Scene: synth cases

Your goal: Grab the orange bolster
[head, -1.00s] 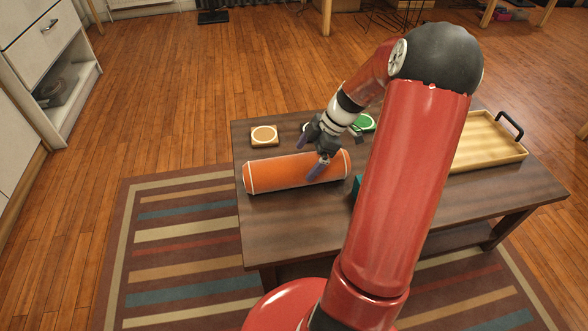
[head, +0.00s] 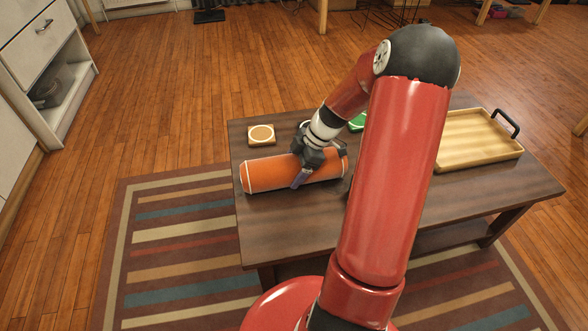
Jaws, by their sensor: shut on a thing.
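The orange bolster (head: 268,174) is a cylinder with pale piping near its ends. It lies on its side along the left part of the dark wooden table (head: 295,231). My gripper (head: 304,172) is over the right half of the bolster and shut across it, with one finger showing on its near side. The far finger is hidden behind the hand and the bolster. The bolster appears to rest on the tabletop.
A tan square piece with a round top (head: 262,135) lies behind the bolster. A green item (head: 358,122) is partly hidden by my arm. A wooden tray (head: 470,132) with dark handles sits at the table's right. A striped rug (head: 165,255) lies below.

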